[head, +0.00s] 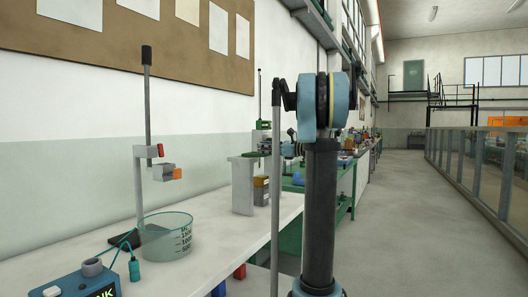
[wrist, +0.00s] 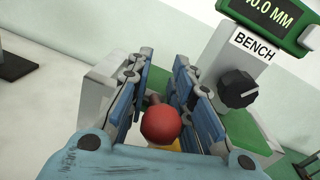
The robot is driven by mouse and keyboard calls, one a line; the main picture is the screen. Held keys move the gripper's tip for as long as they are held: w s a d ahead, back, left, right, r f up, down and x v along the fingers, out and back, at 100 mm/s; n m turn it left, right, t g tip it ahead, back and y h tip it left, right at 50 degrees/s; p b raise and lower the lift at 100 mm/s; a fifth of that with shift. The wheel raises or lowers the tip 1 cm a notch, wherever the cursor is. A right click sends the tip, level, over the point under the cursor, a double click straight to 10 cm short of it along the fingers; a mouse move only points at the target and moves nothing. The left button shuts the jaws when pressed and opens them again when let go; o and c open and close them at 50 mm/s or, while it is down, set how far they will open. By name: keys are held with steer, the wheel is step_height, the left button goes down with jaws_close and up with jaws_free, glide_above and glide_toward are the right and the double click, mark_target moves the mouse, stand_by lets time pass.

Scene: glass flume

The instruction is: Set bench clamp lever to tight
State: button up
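In the wrist view, a red ball knob (wrist: 160,125) on a short dark stem sits between the fingers of my gripper (wrist: 163,85). It looks like the end of the bench clamp lever, but most of the lever is hidden. The two blue and black fingers stand apart on either side, with a visible gap to the knob. Something yellow shows just below the knob. To the right is a grey post with a BENCH label (wrist: 253,45), a black dial (wrist: 237,90) and a green-framed display (wrist: 270,15). In the head view my arm hides much of this area.
In the head view, a glass beaker (head: 166,238), a blue device (head: 85,283) and a tall stand (head: 148,100) are on the near white bench (head: 220,238). A grey block (head: 243,187) stands farther along. The aisle floor (head: 408,220) at right is clear, bounded by a glass-sided flume (head: 480,165).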

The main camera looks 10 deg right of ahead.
jaws_close()
steer(key=shift+r, duration=0.1)
steer(key=shift+w+a+g+h, duration=0.15)
steer(key=shift+g+h, duration=0.25)
steer(key=shift+h, duration=0.3)
steer(key=shift+o, duration=2.4)
jaws_free()
steer(key=v, duration=1.2)
